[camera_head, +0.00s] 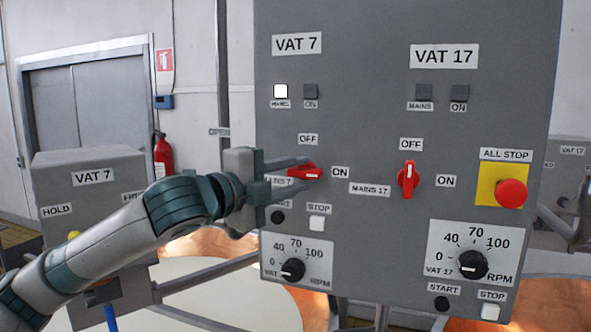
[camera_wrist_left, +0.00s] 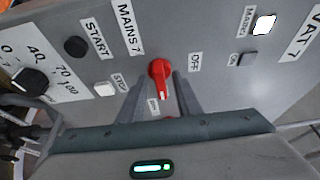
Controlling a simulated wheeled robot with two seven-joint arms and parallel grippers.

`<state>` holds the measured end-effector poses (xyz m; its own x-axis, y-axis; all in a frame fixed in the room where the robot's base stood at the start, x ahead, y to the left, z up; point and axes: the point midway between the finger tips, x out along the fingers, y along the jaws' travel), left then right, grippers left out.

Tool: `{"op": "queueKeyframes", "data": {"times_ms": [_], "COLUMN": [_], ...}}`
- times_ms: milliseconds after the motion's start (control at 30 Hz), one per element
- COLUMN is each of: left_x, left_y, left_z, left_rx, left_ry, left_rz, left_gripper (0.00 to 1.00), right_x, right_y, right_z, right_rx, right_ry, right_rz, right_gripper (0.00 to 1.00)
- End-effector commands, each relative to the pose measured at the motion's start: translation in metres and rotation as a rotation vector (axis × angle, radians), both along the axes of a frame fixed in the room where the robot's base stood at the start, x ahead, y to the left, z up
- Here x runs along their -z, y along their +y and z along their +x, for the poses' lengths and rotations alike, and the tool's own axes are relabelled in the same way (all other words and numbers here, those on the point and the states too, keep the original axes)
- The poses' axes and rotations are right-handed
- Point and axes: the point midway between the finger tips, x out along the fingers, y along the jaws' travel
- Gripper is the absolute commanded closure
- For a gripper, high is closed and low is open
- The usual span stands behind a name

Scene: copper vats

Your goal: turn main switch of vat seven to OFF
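The red MAINS 7 switch (camera_head: 306,172) is on the grey panel under the VAT 7 label (camera_head: 297,44). Its handle lies level and points at the ON label (camera_head: 340,172); the OFF label (camera_head: 308,139) is above it. My left gripper (camera_head: 290,172) reaches in from the left with its fingers at the switch. In the left wrist view the red switch (camera_wrist_left: 160,76) shows between the two open fingertips (camera_wrist_left: 159,84), with a small gap visible on each side. The VAT 7 mains lamp (camera_head: 281,91) is lit white; the ON lamp (camera_head: 310,91) is dark. My right gripper is not in view.
The red MAINS 17 switch (camera_head: 408,179) stands upright towards OFF. The red ALL STOP button (camera_head: 510,193) is at the right. The VAT 7 speed dial (camera_head: 293,269), its white stop button (camera_head: 317,223) and black start button (camera_head: 278,217) sit below my gripper.

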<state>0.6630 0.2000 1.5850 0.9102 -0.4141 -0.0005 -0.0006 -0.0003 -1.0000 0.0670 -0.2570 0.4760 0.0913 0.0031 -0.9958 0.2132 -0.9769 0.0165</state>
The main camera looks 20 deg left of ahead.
Motion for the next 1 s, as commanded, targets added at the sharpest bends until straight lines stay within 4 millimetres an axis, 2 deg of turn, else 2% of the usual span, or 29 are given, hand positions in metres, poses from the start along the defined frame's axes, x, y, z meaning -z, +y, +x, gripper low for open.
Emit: {"op": "queueKeyframes", "data": {"times_ms": [267, 333, 400, 433, 767, 1000], "left_x": [0.000, 0.000, 0.000, 0.000, 0.002, 0.005], "left_y": [0.000, 0.000, 0.000, 0.000, 0.000, -0.001], "left_z": [0.001, 0.001, 0.001, 0.001, 0.001, 0.001], "left_rx": [0.000, 0.000, 0.000, 0.000, 0.000, 0.000], "left_ry": [0.000, 0.000, 0.000, 0.000, 0.001, 0.002], "left_rz": [0.000, 0.000, 0.000, 0.000, -0.015, -0.092], "left_gripper": [0.69, 0.81, 0.97, 1.00, 1.00, 1.00], "right_x": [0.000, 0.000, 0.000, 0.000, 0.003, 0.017], "right_y": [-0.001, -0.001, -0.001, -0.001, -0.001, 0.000], "right_z": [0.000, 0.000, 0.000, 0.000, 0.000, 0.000], "right_rx": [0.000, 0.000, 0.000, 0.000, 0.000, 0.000], "right_ry": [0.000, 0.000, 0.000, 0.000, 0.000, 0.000], "right_rz": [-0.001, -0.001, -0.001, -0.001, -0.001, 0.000], "right_gripper": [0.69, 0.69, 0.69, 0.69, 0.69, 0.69]}}
